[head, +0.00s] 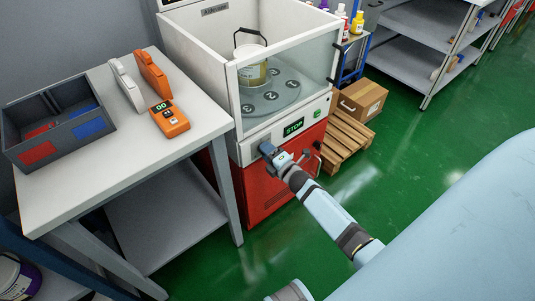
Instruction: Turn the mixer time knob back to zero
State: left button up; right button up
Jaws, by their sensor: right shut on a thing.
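The mixer (200,34) is a white and red machine with a clear window. Its front panel has a green-lit display (293,127) reading STOP. My right gripper (267,149) is at the left part of this panel, below and left of the display. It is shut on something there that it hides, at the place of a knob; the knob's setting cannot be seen. My left gripper is not in view.
A bucket (251,76) stands on a numbered turntable inside the mixer. A white table (80,180) at the left holds a dark bin (26,128) and an orange handheld device (170,120). A cardboard box (362,99) and wooden pallet (345,140) are right of the mixer. Green floor is open at right.

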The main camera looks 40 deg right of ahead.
jog(key=shift+n+b, duration=1)
jog(key=shift+n, duration=1.3)
jog(key=o, duration=0.9)
jog(key=s, duration=0.4)
jog(key=s+p, duration=0.1)
jog(key=s, duration=0.4)
jog(key=s+d, duration=0.1)
jog(key=s, duration=0.4)
jog(key=shift+w+r+p, duration=0.1)
jog(key=shift+p, duration=0.25)
